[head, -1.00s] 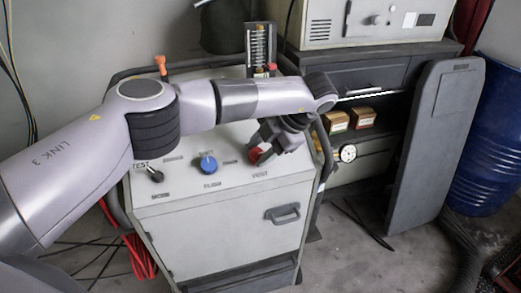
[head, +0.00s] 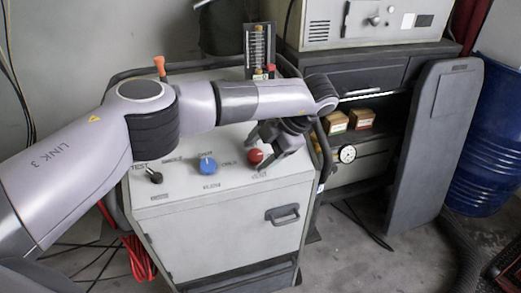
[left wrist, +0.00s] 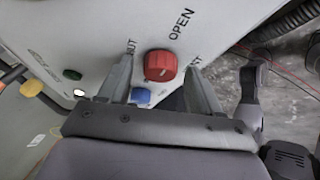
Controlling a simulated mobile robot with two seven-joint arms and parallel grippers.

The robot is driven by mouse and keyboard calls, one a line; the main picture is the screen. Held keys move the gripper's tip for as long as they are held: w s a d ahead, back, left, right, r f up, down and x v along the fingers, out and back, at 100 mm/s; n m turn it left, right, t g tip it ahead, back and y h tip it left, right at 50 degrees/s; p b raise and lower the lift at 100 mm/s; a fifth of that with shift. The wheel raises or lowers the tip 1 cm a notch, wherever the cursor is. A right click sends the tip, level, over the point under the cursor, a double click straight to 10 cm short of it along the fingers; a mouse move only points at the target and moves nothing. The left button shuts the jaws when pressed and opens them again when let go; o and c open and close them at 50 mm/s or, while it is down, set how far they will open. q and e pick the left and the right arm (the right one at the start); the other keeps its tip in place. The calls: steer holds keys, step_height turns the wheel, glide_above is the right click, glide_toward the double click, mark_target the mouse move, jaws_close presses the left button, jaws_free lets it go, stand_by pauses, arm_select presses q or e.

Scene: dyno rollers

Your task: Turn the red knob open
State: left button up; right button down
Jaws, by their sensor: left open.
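The red knob (head: 255,156) is on the sloped top panel of a light grey cabinet (head: 235,222), at the panel's right side. My left gripper (head: 266,158) is open right by the knob. In the left wrist view, the red knob (left wrist: 160,65) shows between the two spread fingers (left wrist: 160,78); I cannot tell whether they touch it. The word OPEN is printed beside the knob there, and part of another word shows left of it.
A dark rail runs around the cabinet top. A grey panel (head: 433,150) and blue barrel (head: 487,165) stand at the right.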

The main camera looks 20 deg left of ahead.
arm_select(q)
steer(key=v, duration=0.7)
steer(key=shift+b, duration=0.3)
steer(key=shift+d, duration=0.1)
